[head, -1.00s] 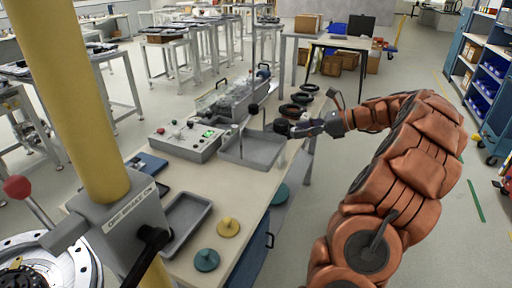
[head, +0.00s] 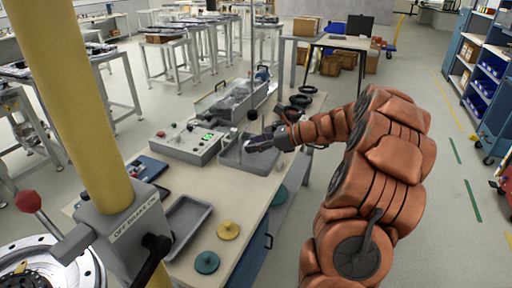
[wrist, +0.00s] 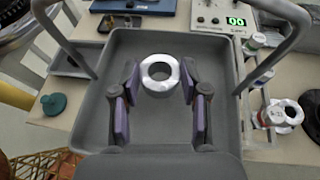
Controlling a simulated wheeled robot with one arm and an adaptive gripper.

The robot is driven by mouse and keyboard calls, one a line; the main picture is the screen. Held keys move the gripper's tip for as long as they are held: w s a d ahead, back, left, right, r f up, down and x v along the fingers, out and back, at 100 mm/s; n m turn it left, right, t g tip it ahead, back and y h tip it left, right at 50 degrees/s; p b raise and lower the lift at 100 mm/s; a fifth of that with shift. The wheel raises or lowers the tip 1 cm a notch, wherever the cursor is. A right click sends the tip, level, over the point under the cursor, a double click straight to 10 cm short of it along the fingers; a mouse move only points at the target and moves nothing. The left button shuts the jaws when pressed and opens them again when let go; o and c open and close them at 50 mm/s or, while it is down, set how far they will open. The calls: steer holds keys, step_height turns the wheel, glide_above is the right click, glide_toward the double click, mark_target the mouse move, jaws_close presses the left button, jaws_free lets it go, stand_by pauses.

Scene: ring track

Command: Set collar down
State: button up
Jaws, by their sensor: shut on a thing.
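The collar is a silver ring (wrist: 160,73) between the fingertips of my gripper (wrist: 160,80) in the wrist view. The purple-padded fingers are shut on its sides, and its hole faces the camera. Behind it in that view is a grey tray (wrist: 120,50) with raised walls. In the head view, my gripper (head: 262,143) is over the same grey tray (head: 232,163) on the bench. The collar is too small to make out there. I cannot tell whether it touches the tray floor.
A control box (head: 185,147) with a green display stands left of the tray. Black rings (head: 292,108) lie behind it. A second grey tray (head: 188,212), a yellow disc (head: 228,230) and a green disc (head: 207,262) are nearer. A yellow post (head: 75,90) stands at left.

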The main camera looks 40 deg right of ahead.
steer(key=shift+d+f, duration=0.1)
steer(key=shift+f, duration=0.9)
steer(key=shift+f, duration=0.1)
steer(key=o, duration=1.2)
steer(key=shift+o, duration=0.2)
steer(key=b+v, duration=0.2)
steer(key=v, duration=1)
